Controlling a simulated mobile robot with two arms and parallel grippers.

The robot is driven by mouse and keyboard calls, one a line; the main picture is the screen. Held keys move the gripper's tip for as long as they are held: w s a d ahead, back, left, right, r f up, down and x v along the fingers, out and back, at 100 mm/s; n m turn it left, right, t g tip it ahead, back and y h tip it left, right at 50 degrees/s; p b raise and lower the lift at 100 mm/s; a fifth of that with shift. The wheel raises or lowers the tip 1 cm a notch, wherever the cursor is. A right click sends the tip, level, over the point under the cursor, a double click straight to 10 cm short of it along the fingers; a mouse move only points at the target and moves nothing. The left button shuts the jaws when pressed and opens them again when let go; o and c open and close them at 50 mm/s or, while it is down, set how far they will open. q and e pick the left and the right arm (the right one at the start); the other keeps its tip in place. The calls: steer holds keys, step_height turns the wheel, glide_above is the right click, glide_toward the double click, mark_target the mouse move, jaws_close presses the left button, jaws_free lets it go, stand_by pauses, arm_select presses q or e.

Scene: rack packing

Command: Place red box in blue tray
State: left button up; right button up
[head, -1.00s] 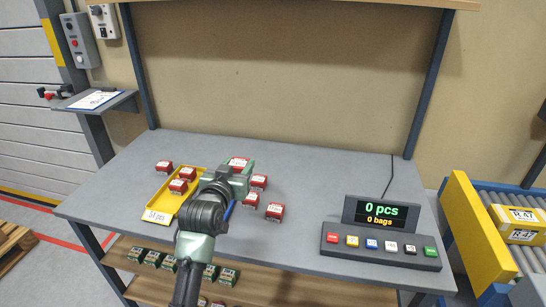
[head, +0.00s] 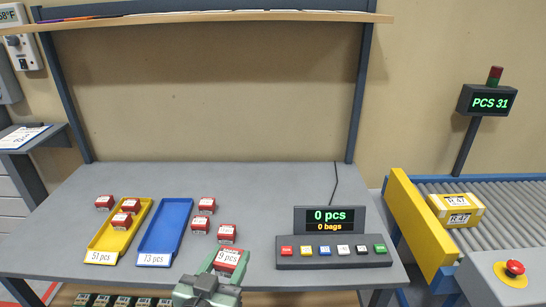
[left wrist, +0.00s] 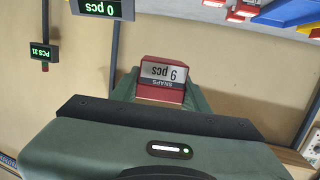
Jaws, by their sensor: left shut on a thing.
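My left gripper (head: 222,266) is shut on a red box (head: 229,258) near the front edge of the table. In the left wrist view the held red box (left wrist: 163,80) has a white label reading "9 pcs" and sits between the fingers. The blue tray also shows at the top right of the left wrist view (left wrist: 290,12). My right gripper is in neither view.
A yellow tray (head: 103,238) holding red boxes lies left of the blue tray. A button panel with a display (head: 332,252) stands at the right. A conveyor (head: 470,235) is further right.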

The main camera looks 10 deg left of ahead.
arm_select(q)
steer(key=shift+w+a, duration=0.2)
steer(key=shift+w, duration=0.15)
steer(key=w+a+r+n+y, duration=0.2)
steer(key=w+a+y, duration=0.2)
steer(key=w+a, duration=1)
steer(key=a, duration=0.4)
steer(key=shift+w+a+r+n, duration=0.15)
steer(key=shift+w+r+n, duration=0.15)
steer(key=shift+w+n, duration=0.1)
step_height(320, 180, down, 20)
steer(key=shift+r, duration=0.2)
steer(key=shift+f, duration=0.2)
steer(key=o, duration=1.5)
steer(key=shift+c, duration=0.2)
